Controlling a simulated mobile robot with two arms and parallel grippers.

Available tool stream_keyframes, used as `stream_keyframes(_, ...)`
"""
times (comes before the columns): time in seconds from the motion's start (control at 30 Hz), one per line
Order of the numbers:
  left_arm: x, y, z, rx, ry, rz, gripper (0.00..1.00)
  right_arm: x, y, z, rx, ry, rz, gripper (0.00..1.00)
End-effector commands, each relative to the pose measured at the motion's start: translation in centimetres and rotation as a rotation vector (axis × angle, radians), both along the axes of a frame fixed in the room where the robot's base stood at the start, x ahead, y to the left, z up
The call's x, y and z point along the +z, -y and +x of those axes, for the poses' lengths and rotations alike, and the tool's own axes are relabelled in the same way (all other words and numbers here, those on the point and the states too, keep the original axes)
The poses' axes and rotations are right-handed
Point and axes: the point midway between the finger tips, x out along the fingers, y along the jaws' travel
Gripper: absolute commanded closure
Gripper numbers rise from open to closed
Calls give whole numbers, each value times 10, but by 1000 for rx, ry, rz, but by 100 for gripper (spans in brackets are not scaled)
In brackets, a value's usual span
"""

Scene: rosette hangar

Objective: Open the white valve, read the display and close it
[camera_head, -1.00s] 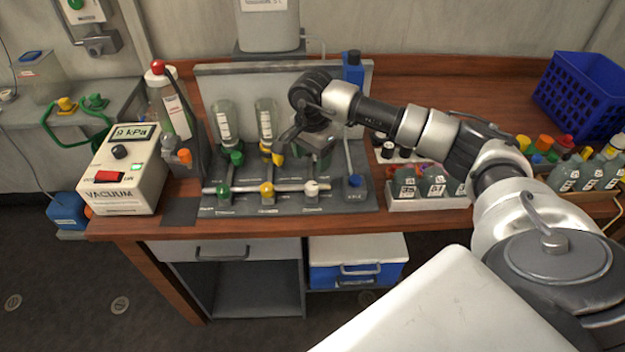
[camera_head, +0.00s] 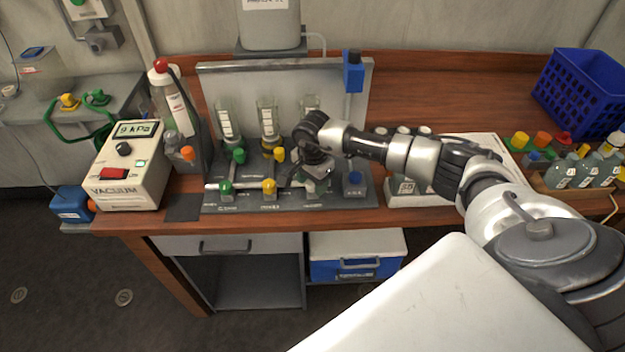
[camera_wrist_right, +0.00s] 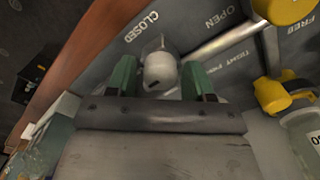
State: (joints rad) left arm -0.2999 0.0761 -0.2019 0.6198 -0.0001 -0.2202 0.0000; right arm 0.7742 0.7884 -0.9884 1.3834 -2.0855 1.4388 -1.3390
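The white valve (camera_wrist_right: 160,71) shows in the right wrist view as a rounded pale knob on a grey panel, with CLOSED and OPEN printed beyond it. My right gripper (camera_wrist_right: 160,78) is open, with one green-padded finger on each side of the knob and narrow gaps visible. In the head view my right gripper (camera_head: 298,178) is low over the right part of the valve rack and hides most of the white valve. The display (camera_head: 132,129) on the cream vacuum box (camera_head: 126,170) reads 9 kPa. My left gripper is not in view.
A green valve (camera_head: 226,188) and a yellow valve (camera_head: 269,187) stand left of my right gripper on the same rail. Glass tubes (camera_head: 267,120) rise behind them. A bottle rack (camera_head: 407,194) stands right of the panel. A blue basket (camera_head: 583,92) is at far right.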

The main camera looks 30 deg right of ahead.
Motion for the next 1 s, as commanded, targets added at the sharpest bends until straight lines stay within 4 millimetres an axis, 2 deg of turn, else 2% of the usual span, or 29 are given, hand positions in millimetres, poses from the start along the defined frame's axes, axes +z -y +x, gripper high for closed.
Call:
stream_keyframes(0.03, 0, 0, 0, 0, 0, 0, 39, 0, 0, 0, 0, 0, 0, 56)
stream_keyframes(0.2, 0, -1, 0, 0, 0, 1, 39, 0, 0, 0, 0, 0, 0, 82)
stream_keyframes(0.27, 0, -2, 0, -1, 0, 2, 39, 1, 0, 0, 0, 0, 0, 88)
stream_keyframes(0.67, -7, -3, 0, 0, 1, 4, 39, 0, 0, 1, -88, 2, 0, 88)
stream_keyframes(1.0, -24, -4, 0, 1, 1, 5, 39, -1, 0, 1, -365, 3, 0, 88)
